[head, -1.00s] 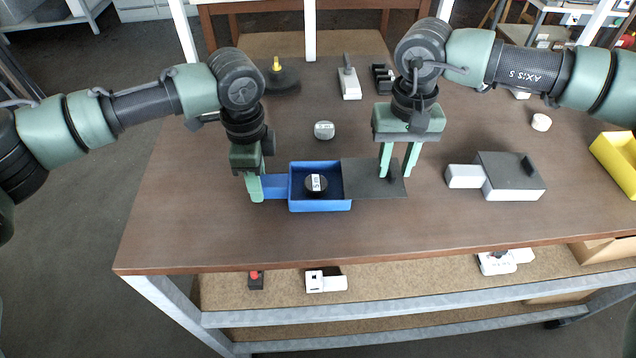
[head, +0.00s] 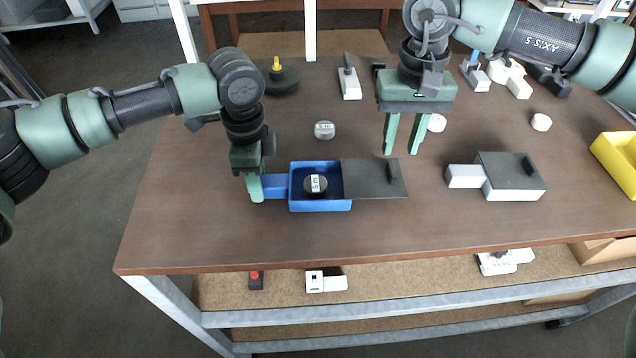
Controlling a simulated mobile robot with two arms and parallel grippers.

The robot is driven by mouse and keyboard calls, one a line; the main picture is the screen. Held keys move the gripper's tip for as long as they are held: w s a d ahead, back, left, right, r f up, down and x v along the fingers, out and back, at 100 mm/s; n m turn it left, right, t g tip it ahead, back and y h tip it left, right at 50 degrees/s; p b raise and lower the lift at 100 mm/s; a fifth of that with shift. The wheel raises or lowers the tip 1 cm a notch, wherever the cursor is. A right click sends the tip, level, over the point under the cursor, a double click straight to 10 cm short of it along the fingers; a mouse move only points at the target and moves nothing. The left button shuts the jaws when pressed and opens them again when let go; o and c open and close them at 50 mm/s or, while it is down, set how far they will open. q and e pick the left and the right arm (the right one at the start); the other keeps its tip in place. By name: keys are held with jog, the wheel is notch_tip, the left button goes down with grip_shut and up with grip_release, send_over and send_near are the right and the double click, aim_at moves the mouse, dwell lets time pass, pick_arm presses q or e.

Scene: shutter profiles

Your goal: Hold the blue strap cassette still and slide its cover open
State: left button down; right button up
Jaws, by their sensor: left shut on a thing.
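The blue strap cassette (head: 320,206) sits on the table with its dark grey cover (head: 368,182) slid out to the right. A small dark tab stands up near the cover's right end. The open tray shows a black round thing with a white label (head: 316,184) inside. My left gripper (head: 255,190) is shut on the blue tab (head: 275,186) at the cassette's left end. My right gripper (head: 402,153) is open and empty, above and behind the cover's right end, apart from the tab.
A second cassette, white with a grey cover (head: 508,168), lies to the right. A yellow bin (head: 618,160) stands at the right edge. A small round puck (head: 324,130) lies behind the blue cassette. The table front (head: 300,240) is clear.

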aim_at(394, 169)
pick_arm(q)
jog(key=c, duration=0.9)
grip_release()
jog(key=shift+o, duration=0.2)
jog(key=shift+r, duration=0.1)
notch_tip(394, 169, up, 7)
jog(key=p, duration=0.8)
pick_arm(e)
notch_tip(394, 169, up, 8)
jog(key=shift+r, duration=0.15)
pick_arm(q)
jog(key=shift+f, duration=0.2)
